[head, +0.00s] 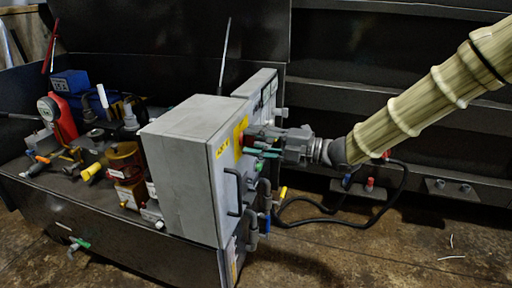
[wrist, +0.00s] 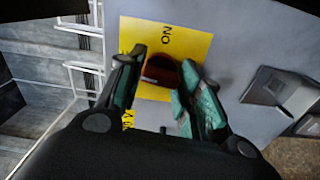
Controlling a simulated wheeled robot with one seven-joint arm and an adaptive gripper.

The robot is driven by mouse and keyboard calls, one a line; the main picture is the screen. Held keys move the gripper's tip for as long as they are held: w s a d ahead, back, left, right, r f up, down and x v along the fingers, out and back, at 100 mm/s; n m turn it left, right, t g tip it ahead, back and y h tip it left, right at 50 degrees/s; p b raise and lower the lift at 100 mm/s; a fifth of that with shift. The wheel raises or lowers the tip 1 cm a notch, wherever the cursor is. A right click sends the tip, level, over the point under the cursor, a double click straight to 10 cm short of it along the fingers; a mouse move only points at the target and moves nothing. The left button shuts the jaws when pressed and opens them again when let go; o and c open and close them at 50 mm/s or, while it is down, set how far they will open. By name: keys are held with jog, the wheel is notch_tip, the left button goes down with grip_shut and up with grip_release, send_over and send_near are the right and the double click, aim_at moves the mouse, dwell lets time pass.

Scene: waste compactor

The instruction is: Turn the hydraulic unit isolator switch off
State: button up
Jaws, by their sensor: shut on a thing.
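The isolator switch is a dark red knob (wrist: 160,68) on a yellow plate (wrist: 185,42) with "ON" printed on it, in the wrist view. In the head view the yellow plate (head: 239,127) is on the right-hand face of the grey cabinet (head: 180,150). My gripper (head: 262,145) reaches that face from the right. In the wrist view my gripper (wrist: 162,60) has one green-padded finger on each side of the knob and is shut on it. The fingers hide part of the plate, and the knob's exact angle is hard to read.
A black handle (head: 232,192) and grey pipes (head: 252,230) stick out of the cabinet below my gripper. A black cable (head: 315,222) loops behind. Hydraulic parts, with a red pump-like part (head: 62,115), fill the bench at left. The floor (head: 400,235) at right is mostly clear.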

jog(key=shift+n+b, duration=0.4)
jog(key=shift+n, duration=0.1)
dwell(0.3)
jog(key=o, duration=1)
jog(key=shift+d, duration=0.1)
jog(key=v, duration=1.1)
jog(key=shift+s+d, duration=0.15)
jog(key=shift+d, duration=0.2)
